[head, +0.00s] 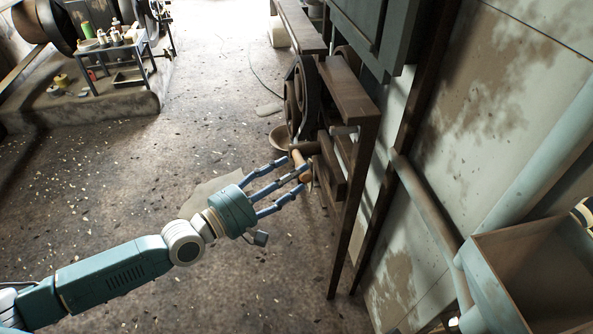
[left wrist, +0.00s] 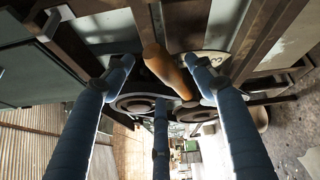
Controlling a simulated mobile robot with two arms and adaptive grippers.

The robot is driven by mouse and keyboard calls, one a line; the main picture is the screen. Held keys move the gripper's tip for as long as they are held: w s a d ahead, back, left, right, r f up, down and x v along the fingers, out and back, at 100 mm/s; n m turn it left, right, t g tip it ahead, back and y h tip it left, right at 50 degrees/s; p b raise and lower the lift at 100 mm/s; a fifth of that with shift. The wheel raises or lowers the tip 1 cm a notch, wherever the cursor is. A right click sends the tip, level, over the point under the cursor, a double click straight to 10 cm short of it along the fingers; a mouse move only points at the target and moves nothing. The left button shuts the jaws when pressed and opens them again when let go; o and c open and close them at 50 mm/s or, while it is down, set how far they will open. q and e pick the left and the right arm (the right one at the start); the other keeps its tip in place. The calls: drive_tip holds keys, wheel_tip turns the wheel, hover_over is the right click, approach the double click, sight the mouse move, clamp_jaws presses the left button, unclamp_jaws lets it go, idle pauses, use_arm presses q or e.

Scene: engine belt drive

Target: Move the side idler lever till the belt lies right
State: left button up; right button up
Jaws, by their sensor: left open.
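The side idler lever shows as a tan wooden handle (head: 298,159) on the near side of the engine frame in the head view. It fills the middle of the left wrist view (left wrist: 164,70), pointing toward the camera. My left gripper (head: 300,175) is open, its three blue fingers spread around the handle's end; I cannot tell if any finger touches it. Dark wheels of the belt drive (head: 302,92) stand upright beyond the handle. They show behind the fingers in the left wrist view (left wrist: 138,103). How the belt lies on them cannot be made out. My right gripper is out of view.
A brown metal frame (head: 348,92) stands close right of the gripper, with a post down to the floor. A round bowl-like pan (head: 280,136) sits beside the wheels. A cart with bottles (head: 117,55) stands far left. The littered floor between is mostly clear.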

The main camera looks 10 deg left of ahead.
use_arm(q)
drive_tip(key=shift+x, duration=1.05)
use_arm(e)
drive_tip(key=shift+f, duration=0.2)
use_arm(q)
clamp_jaws()
use_arm(e)
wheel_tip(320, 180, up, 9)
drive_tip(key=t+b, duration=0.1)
drive_tip(key=b, duration=0.4)
use_arm(q)
drive_tip(key=f+m+b, duration=0.1)
drive_tip(key=f, duration=0.1)
drive_tip(key=f+m+h+b, duration=0.1)
drive_tip(key=shift+s+d+f+m+t+b, duration=0.1)
drive_tip(key=shift+s+f+m+t+b, duration=0.05)
drive_tip(key=shift+s+m+t+b, duration=0.2)
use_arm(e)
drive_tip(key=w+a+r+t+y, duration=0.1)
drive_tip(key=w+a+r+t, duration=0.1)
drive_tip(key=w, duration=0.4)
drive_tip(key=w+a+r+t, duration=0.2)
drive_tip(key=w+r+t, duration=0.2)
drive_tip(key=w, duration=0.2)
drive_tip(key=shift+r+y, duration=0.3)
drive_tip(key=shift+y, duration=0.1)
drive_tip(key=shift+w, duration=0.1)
